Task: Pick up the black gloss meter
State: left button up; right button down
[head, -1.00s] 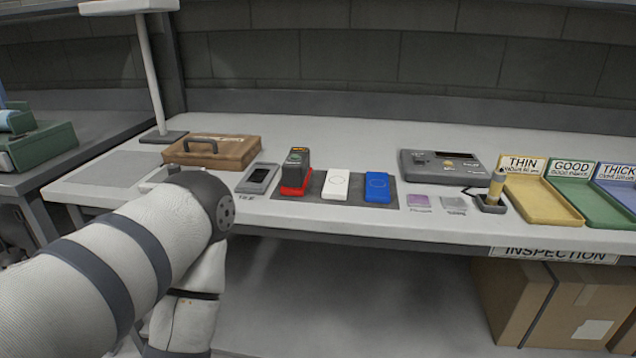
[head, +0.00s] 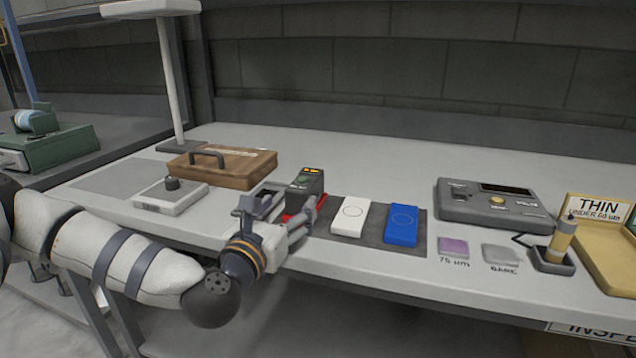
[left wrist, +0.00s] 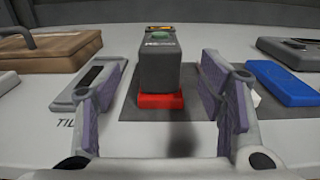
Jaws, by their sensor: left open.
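The black meter (head: 306,187) stands upright on the bench, with a lit orange display and green patch on top and a red base at its foot. In the left wrist view the black meter (left wrist: 160,66) stands straight ahead, its red base (left wrist: 161,101) facing me. My left gripper (head: 283,207) is open at the near side of the meter. In the left wrist view my left gripper (left wrist: 160,92) has its purple-padded fingers spread to either side of the meter's line, with nothing held. It partly hides the meter's base in the head view. My right gripper is not in view.
A flat framed tile (left wrist: 100,80) lies left of the meter. White (head: 350,217) and blue (head: 401,225) blocks lie right of it on a dark mat (head: 377,237). A brown case (head: 232,169) and a grey instrument (head: 493,204) stand farther out. The bench behind is clear.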

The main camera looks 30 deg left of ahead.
aim_at(307, 184)
pick_arm(q)
jog(key=x, duration=1)
jog(key=shift+w+f, duration=0.1)
jog(key=shift+w, duration=0.25)
jog(key=c, duration=1.5)
grip_shut()
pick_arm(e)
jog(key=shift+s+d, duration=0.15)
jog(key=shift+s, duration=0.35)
